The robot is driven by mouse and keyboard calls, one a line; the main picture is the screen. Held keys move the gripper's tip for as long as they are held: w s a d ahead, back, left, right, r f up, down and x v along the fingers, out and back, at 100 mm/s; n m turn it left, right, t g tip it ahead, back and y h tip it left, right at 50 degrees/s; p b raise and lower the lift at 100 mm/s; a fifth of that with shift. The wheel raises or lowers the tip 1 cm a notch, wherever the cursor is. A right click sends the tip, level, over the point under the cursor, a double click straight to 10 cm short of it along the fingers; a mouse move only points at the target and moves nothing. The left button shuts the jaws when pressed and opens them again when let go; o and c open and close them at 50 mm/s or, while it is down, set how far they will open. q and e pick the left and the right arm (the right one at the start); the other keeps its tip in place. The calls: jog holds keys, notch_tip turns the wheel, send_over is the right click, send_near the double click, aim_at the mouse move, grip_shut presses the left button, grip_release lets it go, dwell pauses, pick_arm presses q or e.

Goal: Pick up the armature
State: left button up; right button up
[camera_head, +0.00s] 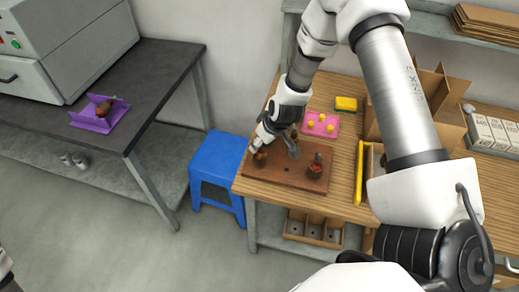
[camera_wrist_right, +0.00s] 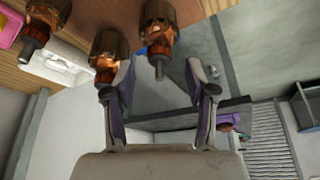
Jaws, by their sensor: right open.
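Several armatures with copper windings are in view. One armature (camera_head: 260,158) stands at the left end of the brown board (camera_head: 285,182), and another armature (camera_head: 316,168) stands on its right part. In the right wrist view, one armature (camera_wrist_right: 158,30) shows beyond the gap between my fingers, with another armature (camera_wrist_right: 107,55) by the left finger and a third (camera_wrist_right: 42,22) at upper left. My right gripper (camera_head: 275,150) is open over the board's back left part; its fingers (camera_wrist_right: 160,75) hold nothing.
A pink tray (camera_head: 317,124) with yellow pegs and a yellow-green sponge (camera_head: 346,104) lie behind the board. Cardboard dividers (camera_head: 432,90) stand at right. A blue stool (camera_head: 218,165) stands by the dark table (camera_head: 150,75), which bears a purple holder (camera_head: 88,122) with an object in it.

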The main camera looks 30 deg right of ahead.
jog(key=shift+x, duration=0.9)
jog(key=shift+d+f, duration=0.15)
jog(key=shift+f, duration=0.05)
jog(key=shift+w, duration=0.15)
jog(key=shift+r, duration=0.1)
grip_shut()
